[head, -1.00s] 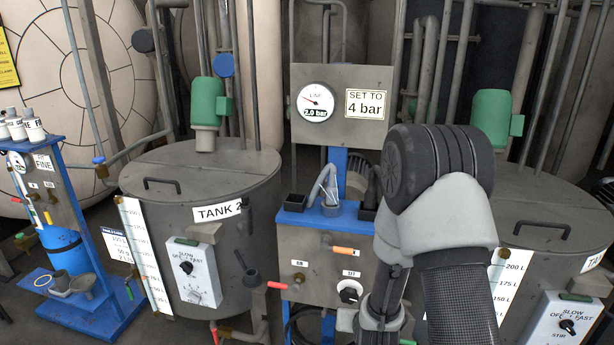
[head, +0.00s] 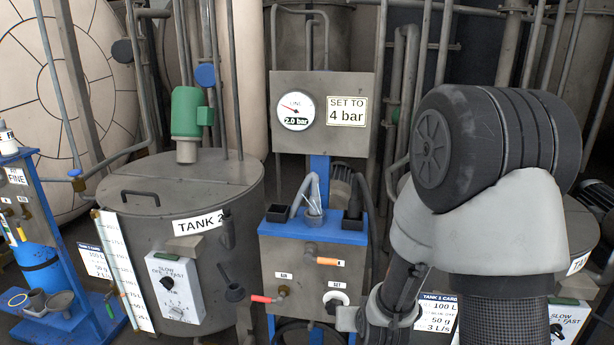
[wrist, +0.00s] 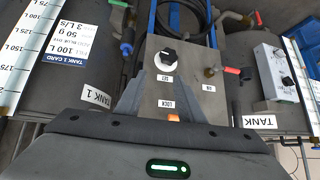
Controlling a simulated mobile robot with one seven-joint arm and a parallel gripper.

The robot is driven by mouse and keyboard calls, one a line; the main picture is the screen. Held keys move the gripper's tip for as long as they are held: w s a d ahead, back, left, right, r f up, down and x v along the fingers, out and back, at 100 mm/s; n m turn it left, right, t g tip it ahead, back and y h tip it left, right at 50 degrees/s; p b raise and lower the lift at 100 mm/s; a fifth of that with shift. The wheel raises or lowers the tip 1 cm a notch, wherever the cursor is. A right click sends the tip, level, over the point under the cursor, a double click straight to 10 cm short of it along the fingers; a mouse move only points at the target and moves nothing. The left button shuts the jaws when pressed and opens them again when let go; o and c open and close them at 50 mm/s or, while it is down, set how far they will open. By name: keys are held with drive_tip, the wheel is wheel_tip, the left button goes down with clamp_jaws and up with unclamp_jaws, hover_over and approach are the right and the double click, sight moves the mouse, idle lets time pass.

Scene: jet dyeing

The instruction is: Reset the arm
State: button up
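My arm fills the right of the head view, its dark elbow joint and grey forearm bent down in front of the dosing panel. My gripper's body (wrist: 160,150) spans the bottom of the wrist view, with a green light on it. It faces the steel panel (wrist: 192,85), which carries a black SET knob (wrist: 167,58) and a LOCK label. An orange handle shows just past the gripper's edge, partly hidden. No held object is visible.
The pressure gauge (head: 296,111) reads 2.0 bar beside a "SET TO 4 bar" sign (head: 347,111). Tank 2 (head: 180,200) stands left of the panel. The Tank 1 card (head: 438,311) is behind my arm. A blue stand (head: 55,250) is at far left.

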drive_tip(key=s+r+g+p, duration=0.1)
drive_tip(key=s+r+p, duration=0.35)
drive_tip(key=r, duration=0.95)
drive_tip(key=s+r+g+p, duration=0.1)
drive_tip(key=s+r+p, duration=0.1)
drive_tip(key=s+r, duration=0.9)
drive_tip(key=s+d+r+g+p, duration=0.1)
drive_tip(key=s+r+p, duration=0.1)
drive_tip(key=s+r, duration=0.6)
drive_tip(key=shift+d+r+n+p, duration=0.3)
drive_tip(key=shift+d+r+p, duration=0.1)
drive_tip(key=shift+r, duration=0.55)
